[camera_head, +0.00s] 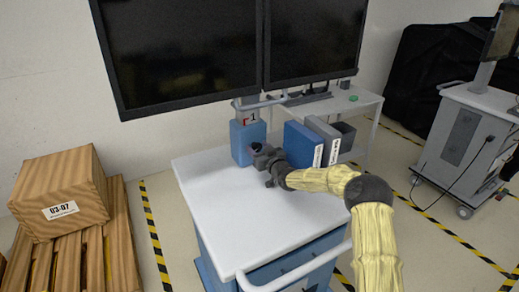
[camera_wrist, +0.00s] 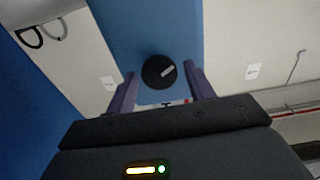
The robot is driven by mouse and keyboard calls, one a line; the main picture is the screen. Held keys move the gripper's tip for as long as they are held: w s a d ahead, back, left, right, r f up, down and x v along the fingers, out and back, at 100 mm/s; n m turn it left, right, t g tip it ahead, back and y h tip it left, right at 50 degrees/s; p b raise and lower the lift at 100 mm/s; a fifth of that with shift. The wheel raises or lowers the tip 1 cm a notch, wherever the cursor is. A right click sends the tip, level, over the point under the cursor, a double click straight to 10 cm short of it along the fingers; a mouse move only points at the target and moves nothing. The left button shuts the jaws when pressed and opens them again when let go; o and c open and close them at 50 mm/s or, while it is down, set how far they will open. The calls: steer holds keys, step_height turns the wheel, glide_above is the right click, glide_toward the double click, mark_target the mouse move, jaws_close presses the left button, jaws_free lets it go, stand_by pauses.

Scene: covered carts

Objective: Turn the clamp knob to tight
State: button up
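The clamp knob (camera_wrist: 160,72) is a round black dial with a pale grey pointer slanting up to the right in the wrist view. It sits on the face of a blue box (camera_wrist: 133,30), which also stands at the back of the white cart top in the head view (camera_head: 241,143). My gripper (camera_wrist: 161,80) is open, with one dark finger on each side of the knob and visible gaps between. I cannot tell how far the fingertips are from the panel. In the head view my gripper (camera_head: 262,158) is close in front of the box and hides the knob.
Blue and grey binders (camera_head: 299,146) stand right of my gripper on the cart top (camera_head: 225,205). Two dark monitors (camera_head: 185,50) hang behind. The front of the cart top is clear. A wooden crate (camera_head: 60,190) is at left, another cart (camera_head: 465,135) at right.

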steer(key=c, duration=0.8)
steer(key=shift+o, duration=0.2)
